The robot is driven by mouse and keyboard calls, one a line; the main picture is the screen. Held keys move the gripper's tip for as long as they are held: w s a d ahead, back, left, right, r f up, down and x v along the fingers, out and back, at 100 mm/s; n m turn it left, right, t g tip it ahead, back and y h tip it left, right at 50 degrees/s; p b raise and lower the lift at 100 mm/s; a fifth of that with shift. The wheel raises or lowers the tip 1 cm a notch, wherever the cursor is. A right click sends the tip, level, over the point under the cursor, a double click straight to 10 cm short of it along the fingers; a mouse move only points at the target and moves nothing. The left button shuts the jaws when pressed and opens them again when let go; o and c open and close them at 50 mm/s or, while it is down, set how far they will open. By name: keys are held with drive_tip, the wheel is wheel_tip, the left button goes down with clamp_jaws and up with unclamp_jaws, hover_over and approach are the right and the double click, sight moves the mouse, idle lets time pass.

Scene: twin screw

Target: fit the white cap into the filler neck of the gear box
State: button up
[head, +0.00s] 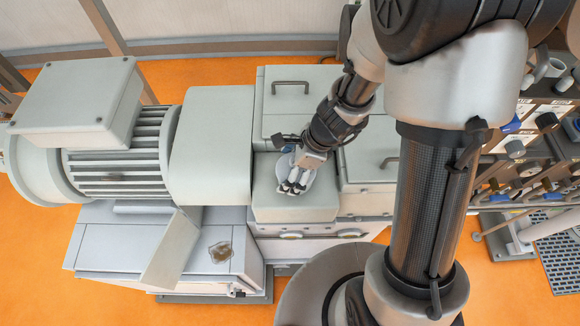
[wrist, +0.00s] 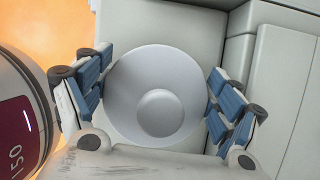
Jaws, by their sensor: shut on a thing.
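The white cap (wrist: 125,85) is a round pale disc with a raised round knob in its middle, seen in the wrist view. My gripper (wrist: 160,80) is shut on it, with blue finger pads at its left and right edges. In the head view my gripper (head: 292,187) is over the pale raised block of the gear box (head: 315,207), and the cap shows only as a pale edge around the fingers. The filler neck cannot be made out; the cap and gripper cover that area. I cannot tell whether the cap touches the gear box.
A motor with cooling fins (head: 115,170) and a box on top stands at the left. Flat covers with handles (head: 291,84) lie behind and right of the gear box block. A rack with valves and pipes (head: 535,150) stands at the right. The orange floor (head: 30,260) is clear at the front left.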

drive_tip(key=o, duration=1.1)
drive_tip(key=shift+r, duration=0.1)
drive_tip(key=v, duration=1.1)
drive_tip(key=shift+d+r, duration=0.25)
drive_tip(key=shift+r, duration=0.1)
